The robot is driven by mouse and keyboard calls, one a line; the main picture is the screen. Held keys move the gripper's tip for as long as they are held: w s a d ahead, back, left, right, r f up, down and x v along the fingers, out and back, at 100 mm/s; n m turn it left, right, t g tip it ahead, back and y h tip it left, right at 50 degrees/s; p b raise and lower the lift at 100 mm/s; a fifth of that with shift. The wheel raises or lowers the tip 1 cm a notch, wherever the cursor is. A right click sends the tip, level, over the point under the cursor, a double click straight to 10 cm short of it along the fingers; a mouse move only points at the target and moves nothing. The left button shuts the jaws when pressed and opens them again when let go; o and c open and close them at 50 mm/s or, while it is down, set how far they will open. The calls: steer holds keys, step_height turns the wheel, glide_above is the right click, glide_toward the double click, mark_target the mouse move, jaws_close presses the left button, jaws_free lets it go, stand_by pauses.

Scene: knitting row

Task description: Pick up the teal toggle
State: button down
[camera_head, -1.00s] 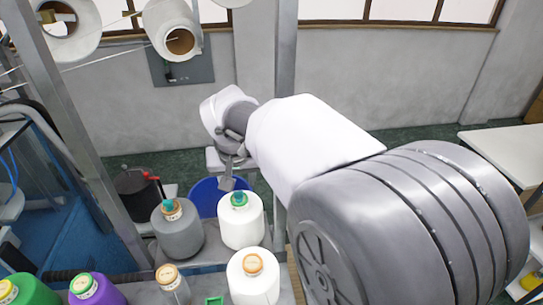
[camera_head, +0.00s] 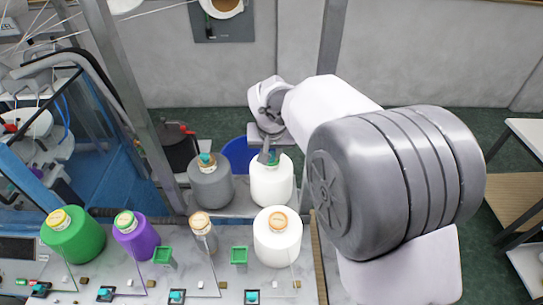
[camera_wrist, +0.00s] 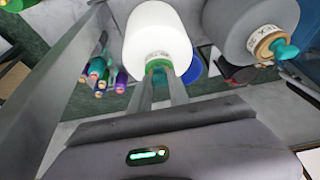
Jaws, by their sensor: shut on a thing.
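A white yarn cone (camera_head: 271,185) stands upright on the back ledge, with a teal toggle (camera_head: 273,158) at its green-ringed top. My gripper (camera_head: 265,157) reaches down to that top and is shut on the teal toggle. In the wrist view the fingers (camera_wrist: 161,80) meet at the green-ringed end of the white cone (camera_wrist: 157,35), with teal showing between them; they hide most of the toggle. A second teal toggle (camera_head: 205,158) sits on the grey cone (camera_head: 211,187) just left, and also shows in the wrist view (camera_wrist: 286,50).
Another white cone (camera_head: 277,240), a small grey cone (camera_head: 203,236), a purple cone (camera_head: 140,239) and a green cone (camera_head: 73,238) stand nearer. A blue bin (camera_head: 238,153) is behind the ledge. A metal post (camera_head: 128,90) rises at left. Small teal switches (camera_head: 176,297) line the front.

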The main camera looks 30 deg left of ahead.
stand_by(0.3)
steer(key=shift+w+a+r, duration=0.1)
steer(key=shift+w+r, duration=0.05)
steer(key=shift+r, duration=0.2)
step_height(320, 180, up, 2)
steer(key=shift+r+b, duration=0.25)
steer(key=shift+b, duration=0.25)
steer(key=s+d+r+b, duration=0.1)
steer(key=s+b, duration=0.4)
steer(key=s, duration=1.1)
steer(key=shift+d+r, duration=0.35)
steer(key=shift+d, duration=0.35)
